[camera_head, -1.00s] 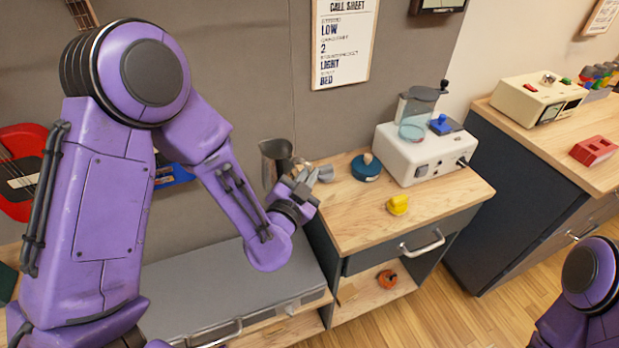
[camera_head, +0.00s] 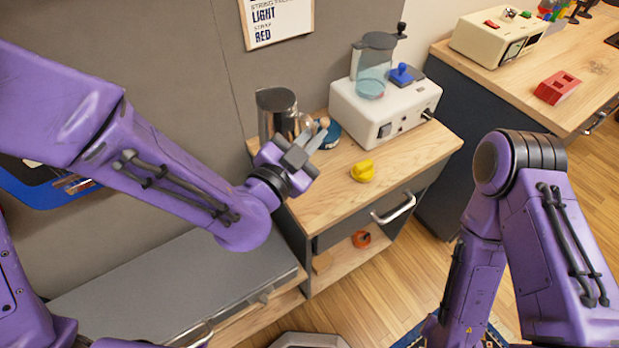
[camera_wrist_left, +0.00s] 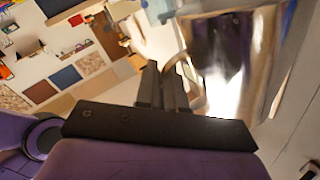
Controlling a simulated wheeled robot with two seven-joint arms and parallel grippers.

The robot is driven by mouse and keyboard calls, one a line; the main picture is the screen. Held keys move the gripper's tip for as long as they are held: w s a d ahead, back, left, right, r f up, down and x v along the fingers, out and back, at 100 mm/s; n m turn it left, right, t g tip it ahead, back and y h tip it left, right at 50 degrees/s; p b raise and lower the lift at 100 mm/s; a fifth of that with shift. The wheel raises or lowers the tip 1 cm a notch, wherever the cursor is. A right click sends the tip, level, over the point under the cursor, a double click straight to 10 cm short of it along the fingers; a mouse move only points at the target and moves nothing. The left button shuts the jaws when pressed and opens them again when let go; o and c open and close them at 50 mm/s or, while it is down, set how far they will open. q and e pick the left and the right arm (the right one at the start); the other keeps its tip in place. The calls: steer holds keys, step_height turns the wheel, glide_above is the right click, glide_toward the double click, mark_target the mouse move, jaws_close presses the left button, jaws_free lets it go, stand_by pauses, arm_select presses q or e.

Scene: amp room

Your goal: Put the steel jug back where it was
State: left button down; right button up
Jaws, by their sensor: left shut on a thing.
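The steel jug (camera_head: 277,112) is a shiny metal vessel, upright at the back left corner of the wooden-topped cabinet (camera_head: 335,193). My left gripper (camera_head: 308,142) is shut on the jug at its right side, where the handle is. In the left wrist view the jug (camera_wrist_left: 222,60) fills the upper right, close to the dark fingers (camera_wrist_left: 163,85). My left gripper hides the jug's base, so I cannot tell whether it touches the top. My right arm shows at the right of the head view, but its gripper is out of view.
A white machine (camera_head: 385,108) with a clear cup and a blue knob stands behind. A yellow piece (camera_head: 363,171) lies in front of it, and a teal round thing (camera_head: 331,134) is partly hidden behind my gripper. A low grey surface (camera_head: 180,290) lies to the left.

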arm_select(q)
steer(key=s+d+f+m+g+h+b, duration=0.2)
steer(key=s+d+m+g+h, duration=0.35)
steer(key=s+d, duration=0.5)
steer(key=shift+n+t, duration=0.35)
steer(key=w+a+f, duration=0.2)
steer(key=w, duration=0.1)
steer(key=w+a+f, duration=0.2)
steer(key=w+f, duration=0.1)
steer(key=w, duration=0.1)
steer(key=w+a+f, duration=0.2)
steer(key=w+f, duration=0.1)
steer(key=w, duration=0.1)
steer(key=shift+a+f, duration=0.15)
steer(key=shift+f, duration=0.1)
steer(key=shift+w+a+f, duration=0.15)
steer(key=shift+w+f, duration=0.1)
steer(key=shift+f, duration=0.05)
steer(key=f, duration=0.3)
steer(key=shift+w+a+f, duration=0.15)
steer(key=shift+w+f, duration=0.05)
steer(key=shift+f, duration=0.15)
